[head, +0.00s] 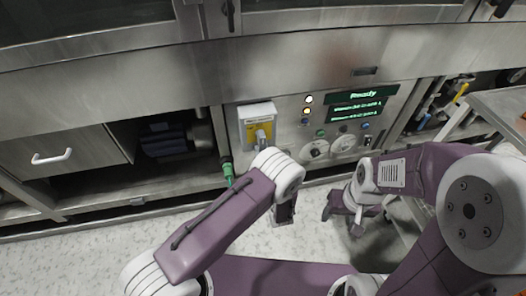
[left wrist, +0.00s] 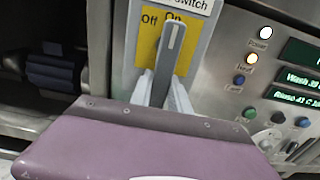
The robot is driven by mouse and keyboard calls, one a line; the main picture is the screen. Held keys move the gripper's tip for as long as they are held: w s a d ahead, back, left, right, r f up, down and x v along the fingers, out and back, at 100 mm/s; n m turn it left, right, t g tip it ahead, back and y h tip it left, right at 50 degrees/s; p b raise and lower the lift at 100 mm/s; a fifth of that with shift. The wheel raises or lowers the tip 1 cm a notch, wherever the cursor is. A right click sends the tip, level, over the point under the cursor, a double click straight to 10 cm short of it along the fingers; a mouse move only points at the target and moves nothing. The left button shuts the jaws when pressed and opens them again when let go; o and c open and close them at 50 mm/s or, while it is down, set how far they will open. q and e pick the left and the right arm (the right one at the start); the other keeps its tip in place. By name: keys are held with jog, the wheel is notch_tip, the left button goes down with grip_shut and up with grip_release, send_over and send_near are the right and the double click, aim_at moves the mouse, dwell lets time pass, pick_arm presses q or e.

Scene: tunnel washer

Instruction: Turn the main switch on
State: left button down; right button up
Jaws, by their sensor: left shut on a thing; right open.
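The main switch is a pale box (head: 257,108) with a yellow plate on the machine's panel; it also shows in the left wrist view (left wrist: 196,45). Its grey lever (left wrist: 174,45) points up, tilted slightly right, with its tip at the "On" label. "Off" is to its left. My left gripper (left wrist: 162,88) is shut on the lever, with a finger on each side of its lower part. In the head view my left wrist hides most of the grip. My right gripper (head: 343,212) is open and empty, low in front of the panel.
The control panel (head: 297,118) has a lit white lamp, a lit yellow lamp and a green display (head: 361,94) reading "Ready". Dials and buttons sit below. Dark folded items (head: 165,140) lie in an open bay.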

pick_arm(q)
jog(key=shift+f, duration=0.1)
jog(key=c, duration=1.2)
grip_release()
jog(key=shift+c, duration=0.2)
jog(key=p+v, duration=0.3)
jog(key=v, duration=0.6)
jog(key=shift+a, duration=0.1)
